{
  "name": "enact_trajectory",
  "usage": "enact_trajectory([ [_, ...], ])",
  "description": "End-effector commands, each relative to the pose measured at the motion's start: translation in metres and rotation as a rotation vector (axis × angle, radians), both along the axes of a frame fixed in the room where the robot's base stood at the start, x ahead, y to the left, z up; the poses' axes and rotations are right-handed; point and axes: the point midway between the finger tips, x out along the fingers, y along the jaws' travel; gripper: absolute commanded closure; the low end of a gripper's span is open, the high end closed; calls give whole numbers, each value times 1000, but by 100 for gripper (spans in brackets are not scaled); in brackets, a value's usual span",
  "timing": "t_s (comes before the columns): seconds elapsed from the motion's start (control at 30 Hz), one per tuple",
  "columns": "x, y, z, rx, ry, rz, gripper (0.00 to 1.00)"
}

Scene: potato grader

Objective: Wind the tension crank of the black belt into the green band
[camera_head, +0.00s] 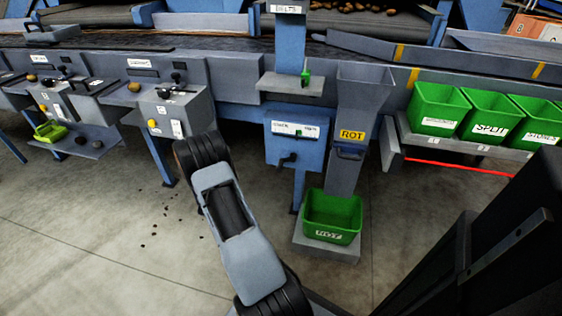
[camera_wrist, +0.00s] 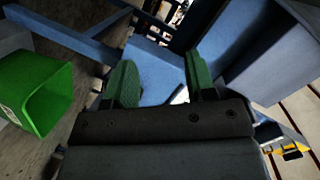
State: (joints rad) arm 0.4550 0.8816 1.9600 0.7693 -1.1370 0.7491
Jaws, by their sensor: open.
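A blue box (camera_head: 295,141) on a blue post stands in the middle of the head view. It has a white scale strip (camera_head: 285,128) with a small green mark (camera_head: 298,133) near its right part. A black crank (camera_head: 287,160) sticks out low on the box front. The pointer reading is too small to tell. My gripper (camera_wrist: 158,72) shows in the wrist view with two green fingers spread apart and nothing between them. Blue metalwork lies beyond the fingers. I cannot make out the crank in the wrist view. My gripper's fingers do not show in the head view.
A grey chute marked ROT (camera_head: 360,105) stands right of the box, above a green bin (camera_head: 332,213). Several green bins (camera_head: 438,108) sit on a shelf at right. Control boxes (camera_head: 175,112) stand at left. A green bin (camera_wrist: 45,92) is left in the wrist view.

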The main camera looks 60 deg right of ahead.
Motion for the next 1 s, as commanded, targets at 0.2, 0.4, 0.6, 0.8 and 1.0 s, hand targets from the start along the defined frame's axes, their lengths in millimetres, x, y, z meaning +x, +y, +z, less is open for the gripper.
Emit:
enact_trajectory([
  [0.2,-80,-38,-30,-230,-98,-300,49],
  [0.4,-120,-41,-41,-371,-128,-407,49],
  [0.6,-131,-54,-41,-413,-137,-435,49],
  [0.8,-133,-90,-33,-415,-138,-437,49],
  [1.0,-133,-127,-25,-415,-138,-435,49],
])
